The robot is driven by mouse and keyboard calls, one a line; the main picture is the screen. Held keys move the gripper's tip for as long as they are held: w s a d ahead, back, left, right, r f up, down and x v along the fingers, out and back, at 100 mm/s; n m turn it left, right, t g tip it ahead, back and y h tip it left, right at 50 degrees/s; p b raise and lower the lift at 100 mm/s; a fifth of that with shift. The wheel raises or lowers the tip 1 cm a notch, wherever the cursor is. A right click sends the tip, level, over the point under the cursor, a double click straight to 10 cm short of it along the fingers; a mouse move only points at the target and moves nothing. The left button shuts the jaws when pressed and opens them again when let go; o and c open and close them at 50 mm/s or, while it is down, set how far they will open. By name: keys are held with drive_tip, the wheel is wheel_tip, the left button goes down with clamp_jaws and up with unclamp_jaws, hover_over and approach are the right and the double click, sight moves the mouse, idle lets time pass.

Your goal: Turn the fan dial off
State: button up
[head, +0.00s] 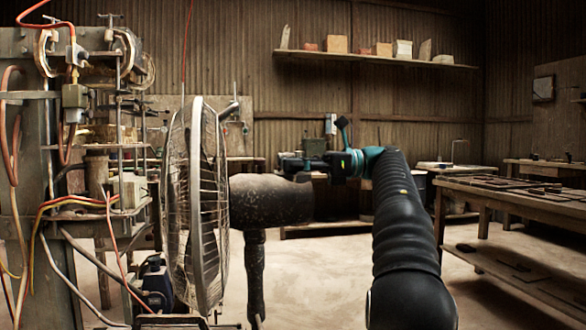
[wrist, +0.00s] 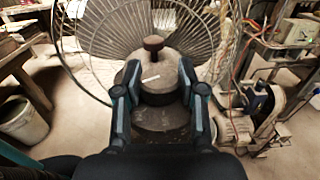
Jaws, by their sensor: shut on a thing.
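The fan (head: 200,200) stands left of centre in the head view, its wire cage facing left and its dark motor housing (head: 270,200) pointing right. In the wrist view, the fan dial (wrist: 158,92) is a round grey-brown piece with a white pointer mark at the back of the housing. My gripper (wrist: 160,75) has one finger on each side of the dial and is shut on it. The dial is not clearly seen there.
A rack with cables and clamps (head: 110,130) stands close to the fan on the left. A workbench (head: 510,210) is on the right, and a wall shelf (head: 375,58) holds several blocks. A bucket (wrist: 22,120) shows in the wrist view. Bare floor lies between fan and bench.

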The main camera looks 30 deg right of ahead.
drive_tip(key=shift+n+g+b, duration=0.6)
drive_tip(key=shift+g, duration=0.3)
drive_tip(key=o, duration=1.2)
drive_tip(key=shift+c, duration=0.2)
drive_tip(key=shift+r+m+t+p, duration=0.2)
drive_tip(key=shift+m+t+p, duration=0.3)
drive_tip(key=shift+t+p, duration=0.2)
drive_tip(key=shift+m+t+p, duration=0.3)
drive_tip(key=shift+t+p, duration=0.05)
drive_tip(key=shift+t, duration=0.15)
